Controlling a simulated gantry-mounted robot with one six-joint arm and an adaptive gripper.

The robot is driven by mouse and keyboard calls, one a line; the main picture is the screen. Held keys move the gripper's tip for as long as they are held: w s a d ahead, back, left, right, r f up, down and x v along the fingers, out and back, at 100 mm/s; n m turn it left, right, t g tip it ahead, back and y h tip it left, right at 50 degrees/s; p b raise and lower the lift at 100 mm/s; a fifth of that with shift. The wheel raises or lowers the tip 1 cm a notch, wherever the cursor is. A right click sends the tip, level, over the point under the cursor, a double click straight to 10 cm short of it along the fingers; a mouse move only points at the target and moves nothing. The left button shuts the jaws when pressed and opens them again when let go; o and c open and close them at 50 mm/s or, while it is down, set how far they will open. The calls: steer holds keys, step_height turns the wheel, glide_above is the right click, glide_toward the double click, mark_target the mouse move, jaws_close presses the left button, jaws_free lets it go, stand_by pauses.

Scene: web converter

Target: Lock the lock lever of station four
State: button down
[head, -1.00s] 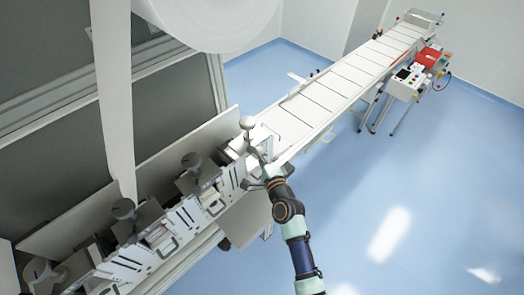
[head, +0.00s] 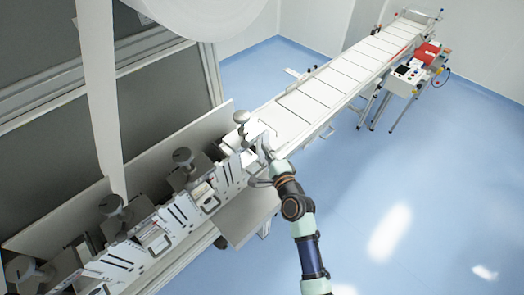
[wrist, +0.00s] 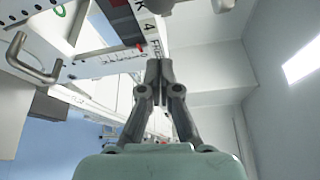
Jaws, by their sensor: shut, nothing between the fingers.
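My gripper (wrist: 160,70) is shut and empty in the wrist view, its fingertips close together beside a white panel marked with a 4 (wrist: 143,28). In the head view my gripper (head: 265,152) is at the right end of the row of stations, beside the last station (head: 236,160). A small red part (wrist: 141,46) sits at the panel's lower edge, just left of the fingertips. A dark part with a red face (wrist: 118,6) is at the top. I cannot tell which part is the lock lever, or its position.
A metal loop handle (wrist: 33,62) sticks out at the left of the wrist view. In the head view, other stations with dark knobs (head: 183,157) line up to the lower left. A conveyor (head: 330,88) runs to the upper right. Blue floor (head: 400,190) is open at right.

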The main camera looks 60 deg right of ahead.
steer(key=s+a+p, duration=0.2)
steer(key=s+a, duration=0.2)
steer(key=a, duration=0.4)
steer(key=shift+a+r, duration=0.3)
steer(key=shift+a, duration=0.05)
steer(key=w+a+r+n+t+y+p, duration=0.1)
steer(key=w+a+r+n+y, duration=0.25)
steer(key=a+n, duration=0.2)
steer(key=w+a+r+n+y+p, duration=0.1)
steer(key=w+a+r+n+y, duration=0.1)
steer(key=w+a+r+n, duration=0.3)
steer(key=s+a+r+n+g+y, duration=0.1)
steer(key=s+a+r+n, duration=0.1)
steer(key=a+n, duration=0.3)
steer(key=s+a+r+n+g+y+p, duration=0.1)
steer(key=s+a+r+n, duration=0.2)
steer(key=a, duration=0.7)
steer(key=s+a+r+n+y+p, duration=0.1)
steer(key=s+a+r+n, duration=0.2)
steer(key=a+r+n, duration=0.3)
steer(key=shift+a+n+g+y, duration=0.4)
steer(key=shift+a+n, duration=0.4)
steer(key=shift+n, duration=0.25)
steer(key=shift+s, duration=0.1)
